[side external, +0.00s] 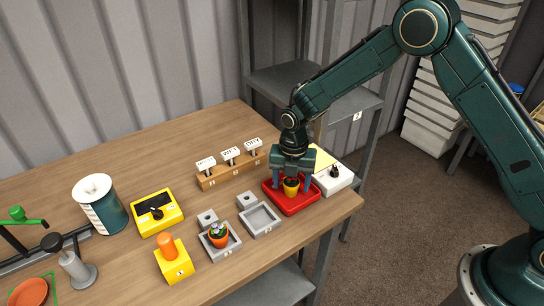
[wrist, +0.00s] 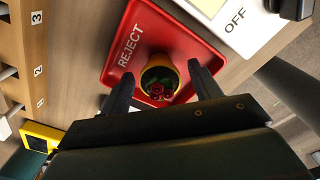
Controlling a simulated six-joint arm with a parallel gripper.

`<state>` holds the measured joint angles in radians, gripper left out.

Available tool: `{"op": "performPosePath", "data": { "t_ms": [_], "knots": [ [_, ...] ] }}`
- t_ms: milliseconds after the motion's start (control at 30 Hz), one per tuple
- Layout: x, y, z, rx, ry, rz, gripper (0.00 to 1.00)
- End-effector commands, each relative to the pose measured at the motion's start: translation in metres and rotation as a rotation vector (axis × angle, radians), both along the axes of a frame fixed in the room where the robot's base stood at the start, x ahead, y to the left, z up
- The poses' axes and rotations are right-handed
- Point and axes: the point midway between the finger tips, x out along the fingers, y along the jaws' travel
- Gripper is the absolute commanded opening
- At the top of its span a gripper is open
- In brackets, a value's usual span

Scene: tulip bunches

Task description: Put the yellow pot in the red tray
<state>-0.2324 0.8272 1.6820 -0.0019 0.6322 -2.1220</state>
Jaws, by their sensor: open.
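The yellow pot (side external: 291,189) stands in the red tray (side external: 302,206) near the table's right corner. In the wrist view the yellow pot (wrist: 147,77) holds dark soil and a plant with small red blooms, and the red tray (wrist: 118,76) around it is marked REJECT. My gripper (side external: 291,191) is directly over the tray with its fingers down on either side of the pot. In the wrist view my gripper (wrist: 157,80) has its two dark fingers spread, with the pot between their tips. I see gaps beside the pot there, so the fingers appear apart from it.
A white switch box (side external: 338,180) marked OFF stands right behind the tray. A wooden label rack (side external: 232,174), grey square trays (side external: 260,219), one with an orange pot (side external: 218,236), and yellow boxes (side external: 157,213) stand to the left. The table edge is close at the right.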

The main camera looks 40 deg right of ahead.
Motion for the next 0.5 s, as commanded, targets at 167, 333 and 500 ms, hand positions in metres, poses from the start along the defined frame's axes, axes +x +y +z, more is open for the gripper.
{"op": "performPosePath", "data": {
  "t_ms": [167, 333, 500],
  "knots": [
    [0.001, 0.000, 0.014, 0.001, -0.004, 0.000, 0.63],
    [0.001, 0.000, 0.037, 0.001, -0.004, 0.000, 0.63],
    [0.001, 0.000, 0.065, 0.001, -0.005, 0.000, 0.63]
  ]
}}
